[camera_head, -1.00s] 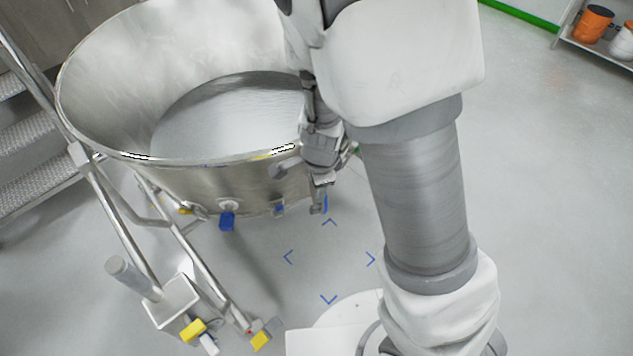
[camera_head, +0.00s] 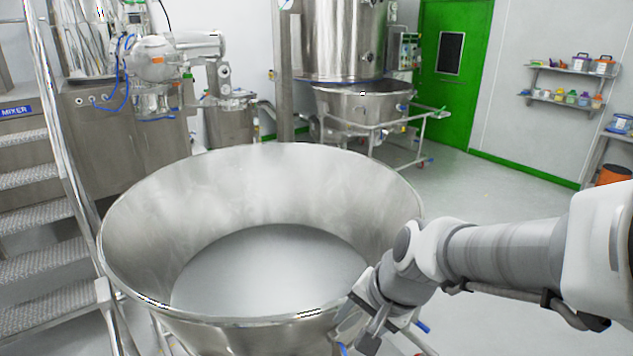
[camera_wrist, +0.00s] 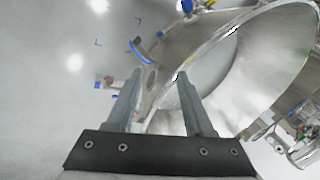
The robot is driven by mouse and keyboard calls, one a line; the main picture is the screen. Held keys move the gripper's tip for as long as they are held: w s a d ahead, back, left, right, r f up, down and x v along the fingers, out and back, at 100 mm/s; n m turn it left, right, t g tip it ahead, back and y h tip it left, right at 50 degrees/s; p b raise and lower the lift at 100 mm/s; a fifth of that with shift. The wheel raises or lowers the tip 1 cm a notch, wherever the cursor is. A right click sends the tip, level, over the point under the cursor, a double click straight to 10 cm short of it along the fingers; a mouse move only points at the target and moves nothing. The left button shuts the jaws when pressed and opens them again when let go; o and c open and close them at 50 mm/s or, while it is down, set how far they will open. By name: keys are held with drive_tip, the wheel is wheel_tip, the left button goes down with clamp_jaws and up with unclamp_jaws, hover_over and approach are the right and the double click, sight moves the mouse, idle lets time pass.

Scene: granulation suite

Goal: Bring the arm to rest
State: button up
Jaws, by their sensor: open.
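My gripper (camera_wrist: 159,82) is open in the wrist view, with its two fingers apart and nothing between them but the view of the floor and the bowl's outer side. In the head view my arm reaches in from the right edge, and its wrist end is low, beside the front right rim of a large steel bowl (camera_head: 150,220). The bowl also shows in the wrist view (camera_wrist: 275,50), beyond the fingers and to the right. I cannot tell whether the gripper touches the bowl. The fingertips are not clear in the head view.
Metal stairs (camera_head: 25,180) with a rail stand at the left. Steel machines (camera_head: 120,140) and a second wheeled bowl (camera_head: 362,105) stand behind. A green door (camera_head: 450,75) and wall shelves (camera_head: 570,85) are at the back right. The floor (camera_head: 480,185) right of the bowl is clear.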

drive_tip(key=s+d+r+n+t+h, duration=0.1)
drive_tip(key=s+d+r+n+h, duration=0.2)
drive_tip(key=s+d+r+n, duration=0.3)
drive_tip(key=s+d+r, duration=0.1)
drive_tip(key=s+r, duration=0.2)
drive_tip(key=shift+s+d+n+t, duration=0.25)
drive_tip(key=shift+d+n+t, duration=0.1)
drive_tip(key=shift+n+t, duration=0.05)
drive_tip(key=shift+a, duration=0.1)
idle(0.8)
